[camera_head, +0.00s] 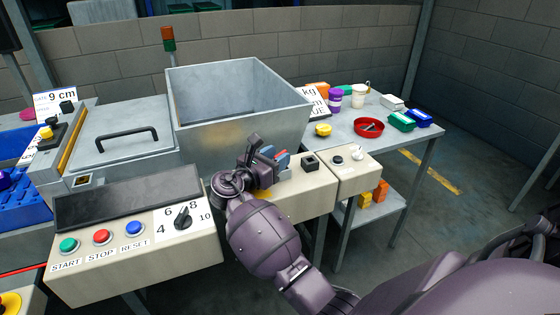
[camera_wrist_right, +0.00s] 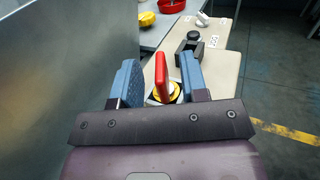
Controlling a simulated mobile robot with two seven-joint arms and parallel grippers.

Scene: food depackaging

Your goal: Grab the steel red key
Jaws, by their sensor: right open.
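The red key (camera_wrist_right: 161,72) stands upright in a yellow round base (camera_wrist_right: 166,93) on the beige control panel in the right wrist view. My right gripper (camera_wrist_right: 158,76) is open, with its blue fingers on either side of the key. In the head view my right gripper (camera_head: 276,157) is over the middle beige panel and largely hides the key. My left gripper is not in view.
A grey side table (camera_head: 345,138) holds a red bowl (camera_head: 369,127) and several small items. A console (camera_head: 135,270) with buttons is at front left.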

